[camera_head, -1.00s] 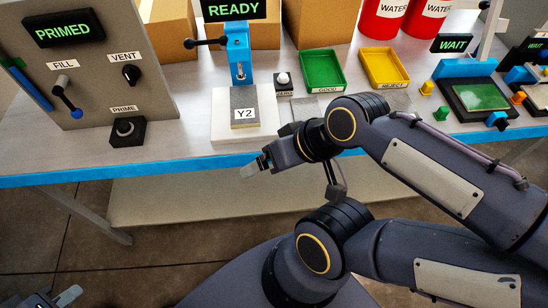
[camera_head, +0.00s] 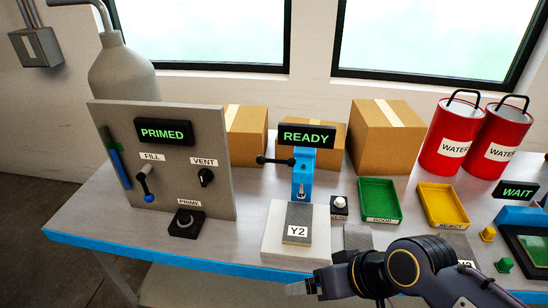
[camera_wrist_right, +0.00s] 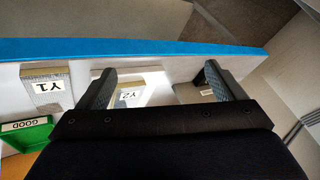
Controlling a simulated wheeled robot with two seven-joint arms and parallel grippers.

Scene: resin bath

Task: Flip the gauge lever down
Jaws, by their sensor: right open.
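The gauge (camera_head: 303,172) is a blue upright post with a READY display (camera_head: 307,135), standing on a white base (camera_head: 270,238). Its black lever (camera_head: 275,160) sticks out to the left, about level, with a ball knob at its end. A grey plate labelled Y2 (camera_head: 298,222) lies on the base below the post; the Y2 label also shows in the right wrist view (camera_wrist_right: 129,95). My right gripper (camera_head: 296,288) is in front of the base, apart from the lever. In the wrist view its two fingers are spread with nothing between them (camera_wrist_right: 160,72). My left gripper is out of view.
A panel reading PRIMED (camera_head: 163,131), with fill and vent controls, stands left of the gauge. A black button box (camera_head: 340,207), a green tray (camera_head: 380,200) and a yellow tray (camera_head: 442,205) are to its right. Cardboard boxes (camera_head: 385,135) and red water buckets (camera_head: 452,137) stand behind.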

